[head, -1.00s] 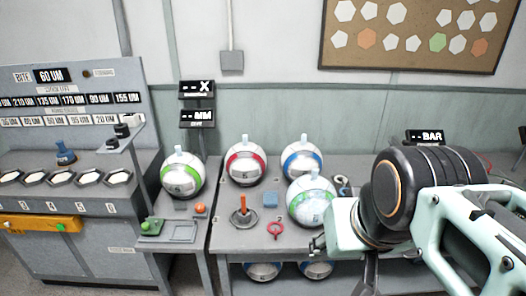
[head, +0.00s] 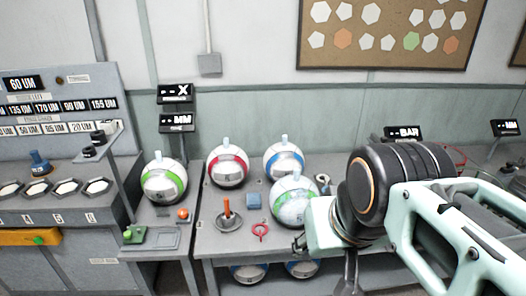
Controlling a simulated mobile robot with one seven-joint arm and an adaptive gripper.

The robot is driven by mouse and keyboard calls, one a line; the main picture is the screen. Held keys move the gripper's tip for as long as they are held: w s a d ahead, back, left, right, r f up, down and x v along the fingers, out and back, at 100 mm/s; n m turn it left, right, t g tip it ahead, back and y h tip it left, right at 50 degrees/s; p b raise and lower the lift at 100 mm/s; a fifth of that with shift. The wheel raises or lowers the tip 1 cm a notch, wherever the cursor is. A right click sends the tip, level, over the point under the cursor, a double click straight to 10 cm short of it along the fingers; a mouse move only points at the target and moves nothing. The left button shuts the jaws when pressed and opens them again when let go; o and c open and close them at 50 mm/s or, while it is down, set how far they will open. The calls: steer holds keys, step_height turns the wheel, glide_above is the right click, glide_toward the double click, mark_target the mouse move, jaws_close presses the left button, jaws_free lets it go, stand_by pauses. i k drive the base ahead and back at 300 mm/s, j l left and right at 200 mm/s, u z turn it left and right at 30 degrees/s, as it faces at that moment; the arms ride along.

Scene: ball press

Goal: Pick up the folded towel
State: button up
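A small blue square (head: 254,200), which looks like the folded towel, lies flat on the grey middle table (head: 215,242). It sits between an orange-handled tool on a round dish (head: 229,217) and a ball with a mottled green-blue band (head: 294,205). My gripper (head: 299,243) is at the end of my pale green arm, right of the towel and nearer to me, apart from it. Its fingers are small and mostly hidden by the arm, so their opening does not show.
Balls with red (head: 228,167) and blue (head: 284,160) bands stand behind the towel. A red ring tool (head: 260,231) lies in front of it. A green-banded ball (head: 164,181) stands on the left side table. More balls sit on a shelf below.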

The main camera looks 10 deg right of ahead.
mark_target(254, 199)
steer(key=i+j, duration=0.75)
steer(key=j, duration=0.15)
steer(key=i+j+z, duration=0.3)
steer(key=j, duration=0.15)
steer(key=j+u, duration=0.25)
steer(key=i+l, duration=0.1)
steer(key=l+z, duration=0.05)
steer(key=l, duration=0.05)
